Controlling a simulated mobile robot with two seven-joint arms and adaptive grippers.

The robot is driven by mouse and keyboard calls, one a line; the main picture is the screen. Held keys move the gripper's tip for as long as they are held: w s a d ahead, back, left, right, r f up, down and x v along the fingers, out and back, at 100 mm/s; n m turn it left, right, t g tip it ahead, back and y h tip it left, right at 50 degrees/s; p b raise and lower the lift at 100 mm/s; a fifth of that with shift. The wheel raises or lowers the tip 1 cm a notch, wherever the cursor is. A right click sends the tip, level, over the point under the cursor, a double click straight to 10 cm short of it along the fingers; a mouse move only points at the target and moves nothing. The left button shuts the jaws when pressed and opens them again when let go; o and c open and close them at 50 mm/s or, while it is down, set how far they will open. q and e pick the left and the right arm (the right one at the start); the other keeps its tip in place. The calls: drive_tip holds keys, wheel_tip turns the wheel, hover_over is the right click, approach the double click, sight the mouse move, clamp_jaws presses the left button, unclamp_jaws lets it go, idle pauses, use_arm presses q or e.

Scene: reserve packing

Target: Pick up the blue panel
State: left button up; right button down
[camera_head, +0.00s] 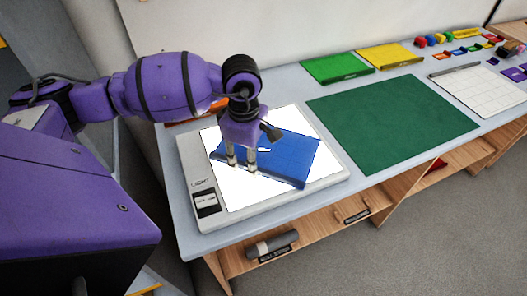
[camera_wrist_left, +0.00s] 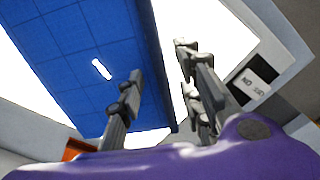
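The blue panel (camera_head: 290,155) lies on the lit white surface of the light box (camera_head: 188,150) in the head view. My left gripper (camera_head: 241,165) points down at the panel's left end. In the left wrist view the gridded panel (camera_wrist_left: 65,40) fills the upper left, with a small white streak on it. The left gripper's fingers (camera_wrist_left: 160,65) are spread there, one in front of the panel's face and the other beyond its edge. I cannot tell whether either finger touches the panel. My right gripper is in neither view.
An orange panel (camera_head: 190,121) lies partly hidden behind my left arm. A dark green mat (camera_head: 392,125) lies right of the light box. A green panel (camera_head: 335,68) and a yellow panel (camera_head: 388,56) lie behind it. A white grid board (camera_head: 482,92) and several small coloured pieces are farther right.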

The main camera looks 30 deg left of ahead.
use_arm(q)
drive_tip(key=shift+f, duration=0.6)
clamp_jaws()
